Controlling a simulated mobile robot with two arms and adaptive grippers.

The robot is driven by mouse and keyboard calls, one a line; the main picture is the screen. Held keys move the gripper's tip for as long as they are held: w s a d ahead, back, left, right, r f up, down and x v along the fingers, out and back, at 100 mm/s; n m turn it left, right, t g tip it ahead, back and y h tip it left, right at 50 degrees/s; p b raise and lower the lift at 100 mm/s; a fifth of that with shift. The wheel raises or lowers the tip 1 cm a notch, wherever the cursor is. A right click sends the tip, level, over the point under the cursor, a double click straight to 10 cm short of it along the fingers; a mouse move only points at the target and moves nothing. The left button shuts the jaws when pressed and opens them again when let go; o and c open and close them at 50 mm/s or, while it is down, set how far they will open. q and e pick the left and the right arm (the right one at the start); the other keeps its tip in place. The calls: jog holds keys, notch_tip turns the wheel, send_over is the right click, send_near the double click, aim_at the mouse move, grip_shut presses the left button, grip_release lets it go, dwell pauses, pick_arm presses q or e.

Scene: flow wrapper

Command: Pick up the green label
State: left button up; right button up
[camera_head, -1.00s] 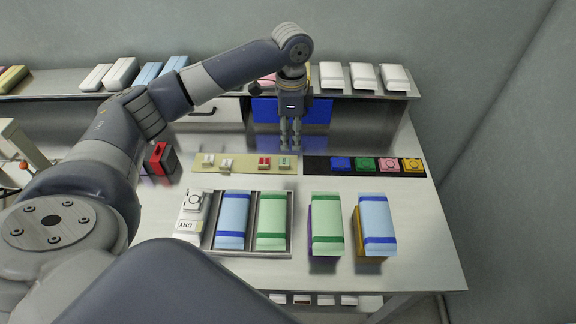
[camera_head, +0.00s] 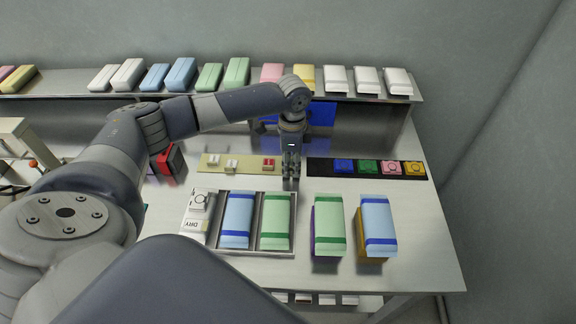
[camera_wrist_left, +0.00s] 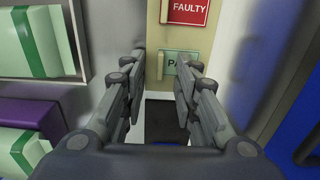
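The green label (camera_wrist_left: 172,62), with lettering starting "PA", lies on the beige strip (camera_wrist_left: 158,25) in the left wrist view. It is partly covered by a finger of my left gripper (camera_wrist_left: 161,66). The gripper is open, with a gap between its fingers, and the label shows just beyond the tips. I cannot tell whether they touch it. In the head view my left gripper (camera_head: 291,180) points down over the right end of the strip (camera_head: 208,168) and hides the green label. My right gripper is not in view.
The red "FAULTY" label (camera_wrist_left: 186,10) is beside the green one; it also shows in the head view (camera_head: 269,163). A black strip with coloured buttons (camera_head: 320,168) lies right of the gripper. A tray (camera_head: 259,251) of packs and two stacked packs (camera_head: 328,220) stand in front.

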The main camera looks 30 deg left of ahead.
pick_arm(q)
grip_shut()
jog(key=shift+r, duration=0.15)
